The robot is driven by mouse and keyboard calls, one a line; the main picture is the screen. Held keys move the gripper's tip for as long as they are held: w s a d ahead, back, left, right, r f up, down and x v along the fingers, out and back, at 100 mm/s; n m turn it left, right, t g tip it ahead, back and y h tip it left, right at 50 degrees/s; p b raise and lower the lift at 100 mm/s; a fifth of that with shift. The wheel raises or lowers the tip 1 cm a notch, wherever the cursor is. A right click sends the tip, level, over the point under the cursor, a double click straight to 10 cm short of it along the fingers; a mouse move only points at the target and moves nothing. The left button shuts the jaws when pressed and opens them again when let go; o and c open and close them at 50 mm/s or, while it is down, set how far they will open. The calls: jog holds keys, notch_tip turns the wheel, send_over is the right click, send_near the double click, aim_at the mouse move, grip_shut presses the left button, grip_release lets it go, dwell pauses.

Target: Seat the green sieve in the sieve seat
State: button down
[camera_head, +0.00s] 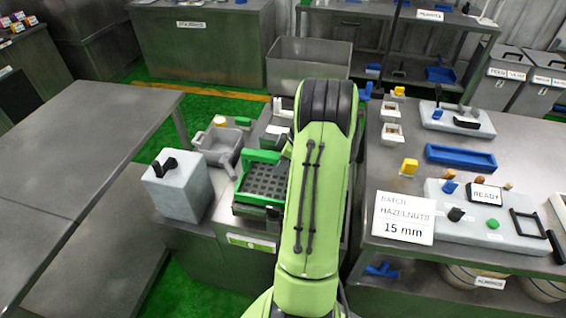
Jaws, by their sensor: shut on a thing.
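The green sieve (266,181) has a green rim, a dark mesh and a raised green grip along its far side. It is over the machine left of my arm, and its right part is hidden behind the arm. A dark frame with a green edge (248,210) shows just under its near side, perhaps the sieve seat. I cannot tell whether the sieve rests in it or is held above it. My gripper (284,152) is mostly hidden behind my arm. Its visible part is at the sieve's far grip, and it is shut on the sieve.
A grey hopper-like part (221,146) and a pale box with a black handle (178,186) stand left of the sieve. A bench at right holds a blue tray (460,157), a batch sign reading 15 mm (403,217) and a control panel. An empty grey bin (308,62) stands behind.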

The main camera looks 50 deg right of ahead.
aim_at(276, 181)
jog(key=shift+f+b, duration=1.6)
jog(key=shift+f, duration=0.1)
jog(key=c, duration=0.7)
grip_release()
jog(key=p+v, duration=0.4)
jog(key=v, duration=1.1)
jog(key=shift+s+r, duration=0.2)
jog(key=shift+r, duration=0.15)
